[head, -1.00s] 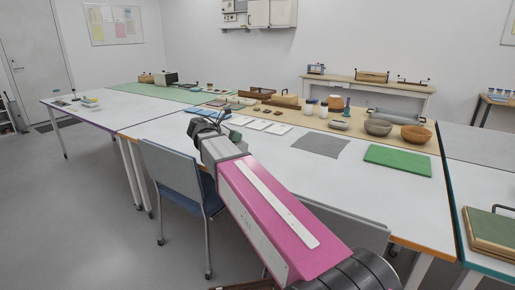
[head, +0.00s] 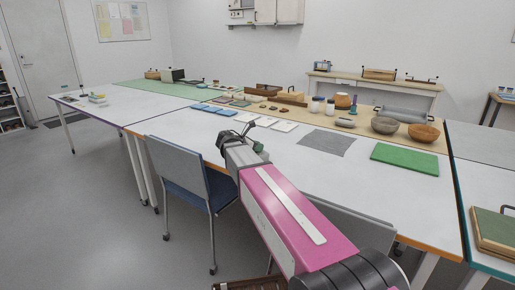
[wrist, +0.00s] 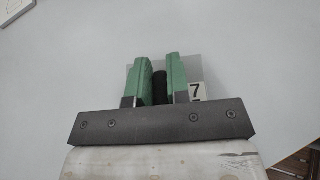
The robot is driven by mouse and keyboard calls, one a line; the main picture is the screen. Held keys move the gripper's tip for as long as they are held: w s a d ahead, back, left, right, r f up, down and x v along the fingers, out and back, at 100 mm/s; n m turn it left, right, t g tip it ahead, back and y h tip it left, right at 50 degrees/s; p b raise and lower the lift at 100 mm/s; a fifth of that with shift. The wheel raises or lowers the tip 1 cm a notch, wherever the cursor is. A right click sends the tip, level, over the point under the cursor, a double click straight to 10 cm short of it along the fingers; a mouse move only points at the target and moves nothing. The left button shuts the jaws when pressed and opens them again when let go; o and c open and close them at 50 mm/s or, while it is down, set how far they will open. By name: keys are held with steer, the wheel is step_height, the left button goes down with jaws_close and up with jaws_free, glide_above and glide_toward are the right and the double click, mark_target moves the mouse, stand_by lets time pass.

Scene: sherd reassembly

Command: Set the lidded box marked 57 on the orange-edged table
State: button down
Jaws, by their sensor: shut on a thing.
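The orange-edged table (head: 282,163) is the long white table in the middle of the head view. My gripper (head: 245,140) is over its near left part. In the wrist view, the green-padded fingers of my gripper (wrist: 160,75) are shut on the dark grip of a grey box (wrist: 196,72). A white label on the box shows a 7; anything left of the 7 is hidden by a finger. A plain pale surface lies behind the box. I cannot tell whether the box touches it. In the head view I cannot make out the box.
A blue chair (head: 185,172) stands at the table's near edge. A green mat (head: 404,159), a grey mat (head: 328,143) and bowls (head: 385,126) are on the right part of the table. White tiles (head: 257,122) and blue pieces (head: 211,108) lie beyond my gripper. The middle front is clear.

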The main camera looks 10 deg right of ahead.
steer(key=shift+f, duration=0.2)
steer(key=c, duration=1.5)
jaws_free()
steer(key=shift+f, duration=0.1)
steer(key=o, duration=0.4)
steer(key=shift+s+a+r, duration=0.1)
steer(key=shift+a+r, duration=0.15)
steer(key=shift+r, duration=0.05)
steer(key=v, duration=1.1)
steer(key=shift+a, duration=0.15)
steer(key=shift+s, duration=0.1)
